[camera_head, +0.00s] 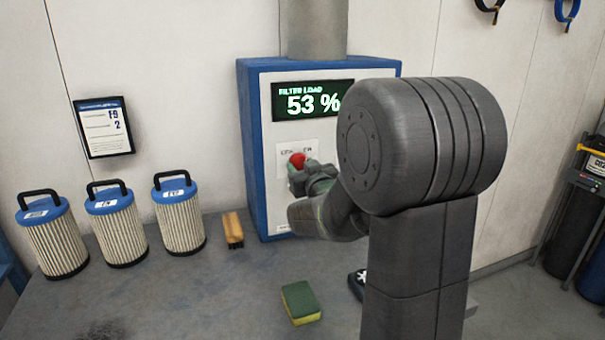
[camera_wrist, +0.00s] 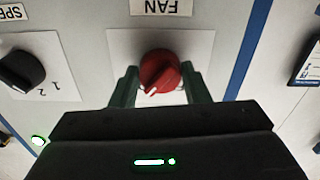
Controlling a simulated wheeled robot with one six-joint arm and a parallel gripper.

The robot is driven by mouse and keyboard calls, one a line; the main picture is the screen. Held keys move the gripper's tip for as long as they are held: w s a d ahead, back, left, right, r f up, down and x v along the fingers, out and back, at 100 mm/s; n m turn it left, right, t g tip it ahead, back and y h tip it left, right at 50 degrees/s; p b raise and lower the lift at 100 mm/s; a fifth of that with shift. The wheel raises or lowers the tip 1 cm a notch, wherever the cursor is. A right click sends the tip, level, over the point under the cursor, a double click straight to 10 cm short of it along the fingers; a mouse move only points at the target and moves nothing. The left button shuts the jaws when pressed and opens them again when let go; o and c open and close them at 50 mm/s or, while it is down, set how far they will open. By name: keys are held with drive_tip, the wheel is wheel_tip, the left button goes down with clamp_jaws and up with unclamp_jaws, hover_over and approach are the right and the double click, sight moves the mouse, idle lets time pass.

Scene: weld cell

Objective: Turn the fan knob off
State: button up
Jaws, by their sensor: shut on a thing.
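The red fan knob (camera_head: 297,160) sits on the front panel of the blue and white filter unit (camera_head: 262,195). In the wrist view the knob (camera_wrist: 160,72) lies under a label reading FAN, and its white pointer mark points down and slightly left. My gripper (camera_wrist: 160,88) has its two green fingers on either side of the knob, shut on it. In the head view my gripper (camera_head: 308,178) reaches the panel from the lower right, and my arm covers the right part of the unit.
A black speed knob (camera_wrist: 22,70) is beside the fan knob in the wrist view. The display (camera_head: 312,100) reads 53 %. Three filter cartridges (camera_head: 120,232), a brush (camera_head: 232,230) and a sponge (camera_head: 300,303) are on the bench (camera_head: 200,300). A framed card (camera_head: 103,127) hangs left.

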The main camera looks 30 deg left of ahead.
drive_tip(key=n+b, duration=0.1)
drive_tip(key=b, duration=0.1)
drive_tip(key=n+b, duration=0.1)
drive_tip(key=b, duration=0.1)
drive_tip(key=shift+f, duration=0.4)
drive_tip(key=n+b, duration=0.6)
drive_tip(key=b, duration=0.2)
drive_tip(key=shift+d, duration=0.1)
drive_tip(key=n+b, duration=0.2)
drive_tip(key=n, duration=0.1)
drive_tip(key=n+b, duration=0.2)
drive_tip(key=r+n+b, duration=0.1)
drive_tip(key=n+b, duration=0.1)
drive_tip(key=n, duration=0.1)
drive_tip(key=shift+w+n+b, duration=0.1)
drive_tip(key=shift+n+b, duration=0.2)
drive_tip(key=shift+b, duration=0.1)
drive_tip(key=o, duration=1)
